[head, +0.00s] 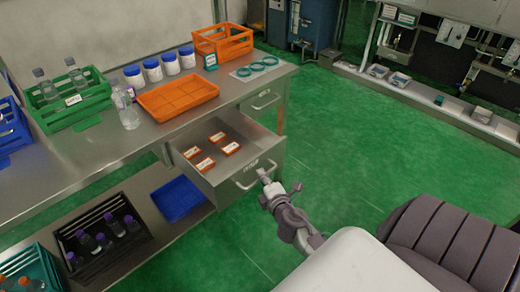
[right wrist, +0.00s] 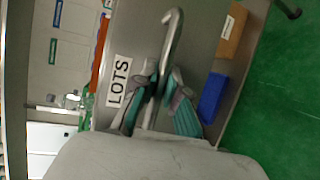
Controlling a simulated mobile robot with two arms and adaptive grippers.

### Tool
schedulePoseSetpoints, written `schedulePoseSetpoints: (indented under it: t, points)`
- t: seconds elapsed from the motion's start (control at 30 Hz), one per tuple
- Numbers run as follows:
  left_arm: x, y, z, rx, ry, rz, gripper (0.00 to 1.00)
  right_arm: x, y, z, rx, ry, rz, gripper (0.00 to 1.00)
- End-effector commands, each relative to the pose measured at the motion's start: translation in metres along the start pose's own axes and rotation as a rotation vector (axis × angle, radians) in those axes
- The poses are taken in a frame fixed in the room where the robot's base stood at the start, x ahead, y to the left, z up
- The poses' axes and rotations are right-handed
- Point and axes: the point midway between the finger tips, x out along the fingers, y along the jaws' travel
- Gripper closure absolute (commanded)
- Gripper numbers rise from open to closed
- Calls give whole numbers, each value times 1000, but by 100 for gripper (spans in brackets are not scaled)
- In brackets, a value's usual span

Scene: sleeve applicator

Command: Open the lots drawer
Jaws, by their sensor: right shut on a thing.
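The lots drawer (head: 233,190) is pulled out from under the steel bench in the head view. Several small orange boxes with white labels (head: 206,163) lie inside it. Its front carries a white LOTS label (right wrist: 118,81) and a bar handle (right wrist: 172,32) in the right wrist view. My right gripper (head: 264,177) is at the drawer front in the head view. In the right wrist view my right gripper (right wrist: 156,90) has its fingers closed around the handle bar. My left gripper is not in view.
Another drawer (head: 265,99) is shut farther along the bench. On the bench stand an orange tray (head: 178,98), an orange crate (head: 222,41), a green bottle crate (head: 70,97) and white jars. A blue tray (head: 181,200) sits on the lower shelf. Green floor (head: 345,140) to the right is clear.

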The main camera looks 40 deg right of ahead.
Motion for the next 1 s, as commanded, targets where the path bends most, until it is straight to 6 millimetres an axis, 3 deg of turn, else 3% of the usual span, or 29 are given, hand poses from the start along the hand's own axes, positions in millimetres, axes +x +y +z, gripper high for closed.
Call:
schedulePoseSetpoints:
  t: [0.37, 0.4, 0.53, 0.57, 0.87, 1.0]
  points:
    - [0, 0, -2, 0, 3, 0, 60, -1, -1, 0, 1, 1, -2, 100]
    - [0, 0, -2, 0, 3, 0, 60, -1, -1, 0, 1, 1, -2, 86]
    - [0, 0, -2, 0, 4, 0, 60, -1, -1, 0, 0, 1, -1, 64]
    - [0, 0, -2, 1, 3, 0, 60, -1, -1, 0, 0, 1, -1, 63]
    - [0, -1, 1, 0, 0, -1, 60, -2, 0, 0, 0, 1, 0, 63]
    - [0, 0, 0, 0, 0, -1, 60, -16, -1, 0, 1, 1, -2, 63]
